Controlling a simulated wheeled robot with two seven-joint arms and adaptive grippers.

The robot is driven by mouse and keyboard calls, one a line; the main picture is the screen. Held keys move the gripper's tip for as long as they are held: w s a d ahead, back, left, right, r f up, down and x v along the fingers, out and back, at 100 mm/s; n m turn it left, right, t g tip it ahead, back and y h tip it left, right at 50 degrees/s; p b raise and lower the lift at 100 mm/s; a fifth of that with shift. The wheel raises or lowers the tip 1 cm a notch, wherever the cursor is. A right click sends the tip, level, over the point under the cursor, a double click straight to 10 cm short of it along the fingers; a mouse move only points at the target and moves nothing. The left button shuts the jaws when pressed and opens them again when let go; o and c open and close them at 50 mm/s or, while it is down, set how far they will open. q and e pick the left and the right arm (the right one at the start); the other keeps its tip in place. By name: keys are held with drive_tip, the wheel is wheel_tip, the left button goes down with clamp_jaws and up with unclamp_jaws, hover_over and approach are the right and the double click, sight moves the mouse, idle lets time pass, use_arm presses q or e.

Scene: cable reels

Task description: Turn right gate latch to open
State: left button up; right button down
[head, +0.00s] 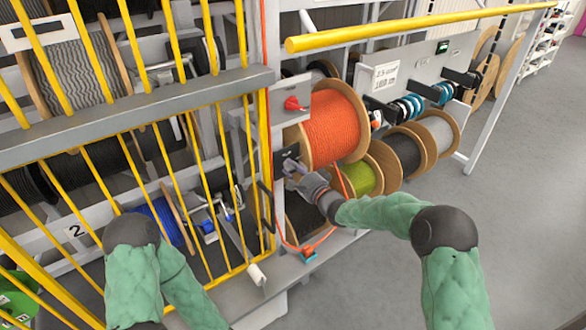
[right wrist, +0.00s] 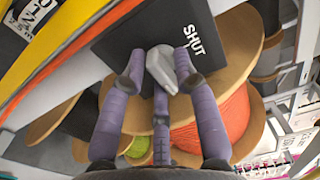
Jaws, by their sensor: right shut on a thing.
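The right gate latch has a dark plate (right wrist: 140,42) marked SHUT and a grey handle (right wrist: 160,68), seen in the right wrist view. In the head view the dark plate (head: 284,158) sits on the grey post beside the yellow-barred gate (head: 132,100). My right gripper (head: 296,172) is at the plate, its purple fingers closed around the grey handle. The fingers (right wrist: 160,80) cover part of the handle's sides. Of my left arm only the elbow and green-sleeved links show; its gripper is out of the picture.
A red rotary knob (head: 293,104) is on a grey box above the latch. An orange cable reel (head: 335,125) stands close right of my gripper, with a green reel (head: 362,178) below. A yellow rail (head: 420,27) crosses above. Open grey floor (head: 470,210) lies to the right.

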drive_tip(key=shift+s+f, duration=0.1)
drive_tip(key=shift+f, duration=0.4)
drive_tip(key=c, duration=1.1)
unclamp_jaws()
drive_tip(key=shift+c, duration=0.2)
drive_tip(key=shift+d+r, duration=0.1)
drive_tip(key=shift+r, duration=0.15)
drive_tip(key=v, duration=1.2)
